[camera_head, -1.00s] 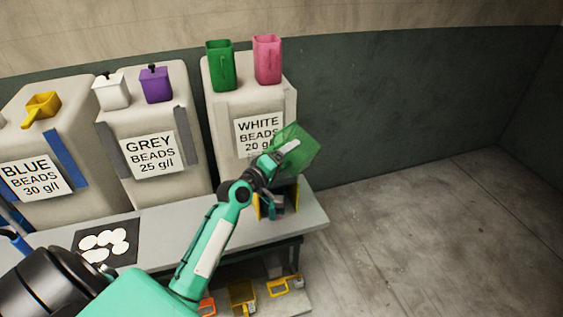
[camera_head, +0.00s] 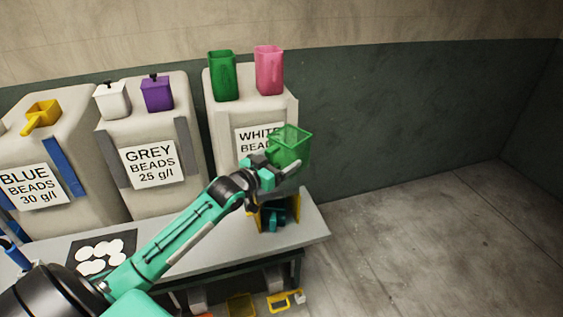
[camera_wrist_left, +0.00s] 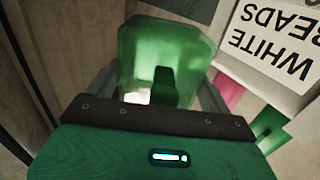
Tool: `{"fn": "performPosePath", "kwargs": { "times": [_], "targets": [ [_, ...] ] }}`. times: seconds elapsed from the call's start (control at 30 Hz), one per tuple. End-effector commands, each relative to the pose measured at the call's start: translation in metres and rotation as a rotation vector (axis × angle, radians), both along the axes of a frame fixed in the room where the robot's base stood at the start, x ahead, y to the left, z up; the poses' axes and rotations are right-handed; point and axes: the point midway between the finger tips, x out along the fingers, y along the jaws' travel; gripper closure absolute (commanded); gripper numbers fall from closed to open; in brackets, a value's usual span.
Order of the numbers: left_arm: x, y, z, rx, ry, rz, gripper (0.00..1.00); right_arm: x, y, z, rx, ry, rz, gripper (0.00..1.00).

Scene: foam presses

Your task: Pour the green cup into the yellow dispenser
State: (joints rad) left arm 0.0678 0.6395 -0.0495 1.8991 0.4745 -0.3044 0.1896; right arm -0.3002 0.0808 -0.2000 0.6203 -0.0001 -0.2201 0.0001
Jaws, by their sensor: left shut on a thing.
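A translucent green cup (camera_head: 291,146) is held up in front of the white beads bin, close to upright with its open top showing. My left gripper (camera_head: 280,170) is shut on it. In the left wrist view the cup (camera_wrist_left: 165,45) fills the space between the fingers, with a small white patch seen at its lower part; I cannot tell how full it is. A yellow-sided box (camera_head: 294,208), which seems to be the yellow dispenser, stands on the bench's right end below the cup. Its inside is dark with teal parts, and my wrist hides some of it. My right gripper is not in view.
The white beads bin (camera_head: 222,125) carries a dark green container (camera_head: 223,77) and a pink one (camera_head: 269,72). The grey beads bin (camera_head: 150,115) and blue beads bin stand left. A dark mat with white discs (camera_head: 97,262) lies on the bench (camera_head: 310,232). Floor at right is clear.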

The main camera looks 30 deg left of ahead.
Motion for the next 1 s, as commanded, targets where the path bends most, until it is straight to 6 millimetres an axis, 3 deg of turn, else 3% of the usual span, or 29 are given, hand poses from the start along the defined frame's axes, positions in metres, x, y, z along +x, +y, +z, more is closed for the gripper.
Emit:
{"fn": "performPosePath", "kwargs": {
  "times": [0.33, 0.67, 1.0],
  "targets": [
    [0.000, 0.000, 0.004, -0.001, -0.001, 0.000, 0.41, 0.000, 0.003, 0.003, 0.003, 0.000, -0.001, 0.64],
    [0.000, 0.000, 0.032, -0.003, 0.001, 0.000, 0.41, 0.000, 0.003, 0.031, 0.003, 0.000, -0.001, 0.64],
    [0.000, 0.000, 0.030, -0.003, 0.001, 0.000, 0.41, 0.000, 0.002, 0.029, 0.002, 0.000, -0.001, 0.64]
  ]
}}
